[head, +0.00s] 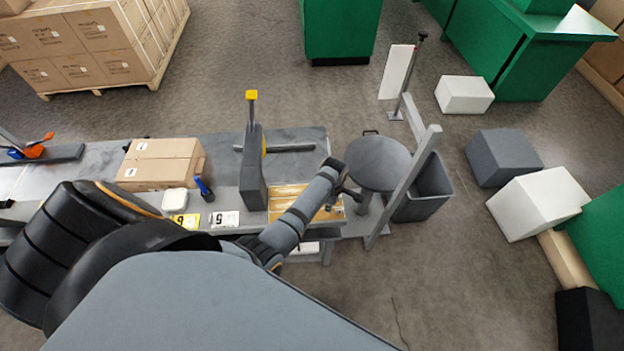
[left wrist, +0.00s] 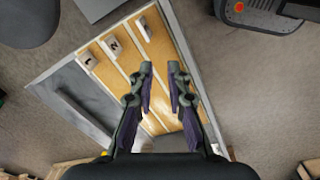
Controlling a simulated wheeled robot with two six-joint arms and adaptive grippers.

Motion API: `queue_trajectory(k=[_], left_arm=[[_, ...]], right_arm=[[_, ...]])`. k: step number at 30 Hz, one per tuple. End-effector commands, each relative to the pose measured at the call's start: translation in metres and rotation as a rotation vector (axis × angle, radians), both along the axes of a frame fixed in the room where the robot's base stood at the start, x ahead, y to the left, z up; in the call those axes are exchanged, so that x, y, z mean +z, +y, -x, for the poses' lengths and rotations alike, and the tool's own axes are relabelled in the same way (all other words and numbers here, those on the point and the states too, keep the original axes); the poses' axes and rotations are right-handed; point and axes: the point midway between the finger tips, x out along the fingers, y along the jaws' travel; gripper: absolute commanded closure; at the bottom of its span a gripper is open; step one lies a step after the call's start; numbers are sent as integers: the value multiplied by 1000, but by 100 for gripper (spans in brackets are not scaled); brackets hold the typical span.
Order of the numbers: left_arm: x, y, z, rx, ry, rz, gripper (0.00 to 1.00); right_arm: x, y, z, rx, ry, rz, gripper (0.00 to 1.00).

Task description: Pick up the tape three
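A tray of yellow-brown strips (left wrist: 160,48) lies under my left gripper (left wrist: 160,68) in the left wrist view. Pale dividers separate the strips. Small white tags sit at their far ends: a left tag (left wrist: 88,60), a middle tag (left wrist: 113,45) and a right tag (left wrist: 143,27). Their marks are too small to read surely, so I cannot tell which strip is tape three. My left gripper is open, its fingers apart above the strips with nothing held. In the head view the tray (head: 288,191) is partly hidden by my left arm. My right gripper is not visible.
On the grey table (head: 285,141) stand a carton (head: 160,162), a grey upright with a yellow top (head: 252,165), and number cards (head: 225,219). A round dark stool (head: 378,162) and a grey bin (head: 425,192) stand to the right.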

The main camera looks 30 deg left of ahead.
Motion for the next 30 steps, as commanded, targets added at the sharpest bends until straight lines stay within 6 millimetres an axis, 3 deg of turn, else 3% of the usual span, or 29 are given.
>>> queue_trajectory(k=[1, 4, 11, 16, 24, 30], left_arm=[[17, -12, -14, 112, 12, 13, 84], [31, -28, -29, 307, 36, 23, 84], [39, -38, -39, 455, 52, 24, 84], [25, -38, -38, 454, 51, 25, 84], [-17, -37, -38, 453, 50, 25, 84], [-18, -37, -37, 453, 50, 24, 84]], right_arm=[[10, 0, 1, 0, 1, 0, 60], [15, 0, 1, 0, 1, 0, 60], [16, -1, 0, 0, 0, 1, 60], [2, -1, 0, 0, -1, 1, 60], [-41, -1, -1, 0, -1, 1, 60], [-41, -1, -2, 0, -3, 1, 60]])
